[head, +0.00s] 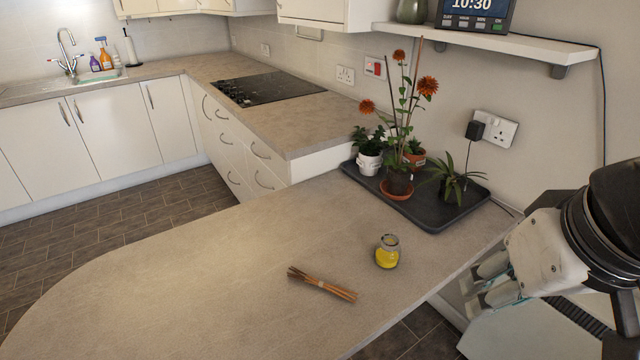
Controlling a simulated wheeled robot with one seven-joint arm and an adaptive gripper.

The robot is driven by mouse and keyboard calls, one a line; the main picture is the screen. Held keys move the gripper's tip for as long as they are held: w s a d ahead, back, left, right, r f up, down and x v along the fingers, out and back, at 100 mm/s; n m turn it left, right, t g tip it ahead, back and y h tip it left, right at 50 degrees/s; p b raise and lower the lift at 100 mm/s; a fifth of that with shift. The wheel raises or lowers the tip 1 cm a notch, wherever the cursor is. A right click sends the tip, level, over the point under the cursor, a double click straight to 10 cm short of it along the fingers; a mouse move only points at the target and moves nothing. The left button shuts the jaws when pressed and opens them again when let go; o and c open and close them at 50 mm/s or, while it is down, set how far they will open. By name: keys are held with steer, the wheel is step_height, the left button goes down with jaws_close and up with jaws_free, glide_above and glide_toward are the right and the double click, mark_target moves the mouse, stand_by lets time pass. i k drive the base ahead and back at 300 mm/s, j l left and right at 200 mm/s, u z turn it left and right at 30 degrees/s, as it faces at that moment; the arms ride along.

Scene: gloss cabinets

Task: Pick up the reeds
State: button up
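The reeds (322,284) are a small bundle of thin brown sticks with a pale band around the middle. They lie flat on the beige counter (220,260), slanting from upper left to lower right. My gripper (478,287) is at the right edge of the head view, beyond the counter's right edge and well apart from the reeds. Its two fingers point left with a gap between them, and nothing shows in it.
A small glass jar with yellow contents (387,252) stands just right of and behind the reeds. A dark tray (435,218) with several potted plants is at the back, by the wall. A shelf (490,45) hangs above. The counter left of the reeds is clear.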

mark_target(321, 284)
steer(key=u, duration=0.45)
steer(key=l+u, duration=0.15)
steer(key=l, duration=0.25)
steer(key=i+l+z, duration=0.55)
steer(key=l, duration=0.2)
steer(key=i, duration=0.05)
